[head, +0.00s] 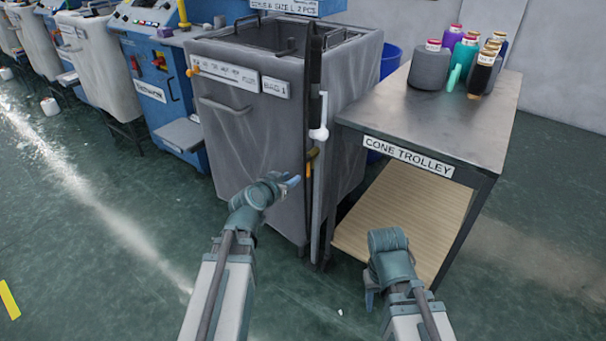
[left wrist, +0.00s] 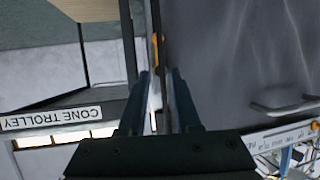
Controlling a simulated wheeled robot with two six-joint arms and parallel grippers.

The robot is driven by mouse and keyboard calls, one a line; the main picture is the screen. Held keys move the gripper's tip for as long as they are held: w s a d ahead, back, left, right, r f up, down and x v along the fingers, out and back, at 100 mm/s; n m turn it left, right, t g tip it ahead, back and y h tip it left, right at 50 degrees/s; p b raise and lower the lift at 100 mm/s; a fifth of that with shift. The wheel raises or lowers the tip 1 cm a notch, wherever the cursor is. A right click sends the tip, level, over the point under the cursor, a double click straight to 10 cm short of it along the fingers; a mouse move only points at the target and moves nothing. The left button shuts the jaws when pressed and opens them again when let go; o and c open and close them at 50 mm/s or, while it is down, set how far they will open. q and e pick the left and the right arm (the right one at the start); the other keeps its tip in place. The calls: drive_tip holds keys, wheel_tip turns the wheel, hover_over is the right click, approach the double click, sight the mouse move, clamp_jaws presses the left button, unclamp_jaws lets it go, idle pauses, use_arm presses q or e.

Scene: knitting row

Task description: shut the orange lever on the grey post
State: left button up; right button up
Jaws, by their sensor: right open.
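The grey post (head: 316,205) stands upright at the right front corner of the grey bin. The orange lever (head: 310,160) shows as a narrow piece hanging along the post, below a white knob (head: 318,133). My left gripper (head: 293,182) is just left of the post, near the lever's lower end. In the left wrist view the two fingers (left wrist: 160,85) are apart, and the orange lever (left wrist: 156,45) shows partly, beyond their tips. I cannot tell whether they touch it. My right gripper (head: 370,297) is open and low, in front of the trolley, away from the post.
The grey bin (head: 245,150) fills the space left of the post. The cone trolley (head: 440,120) stands close on the right, with several yarn cones on top and a wooden lower shelf (head: 410,210). Blue machines stand behind at left. Floor in front is mostly clear.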

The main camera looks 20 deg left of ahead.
sight(306, 169)
use_arm(q)
drive_tip(key=b+x, duration=0.5)
drive_tip(key=x, duration=0.8)
drive_tip(key=shift+w+f, duration=0.2)
drive_tip(key=shift+w, duration=0.15)
clamp_jaws()
idle(0.9)
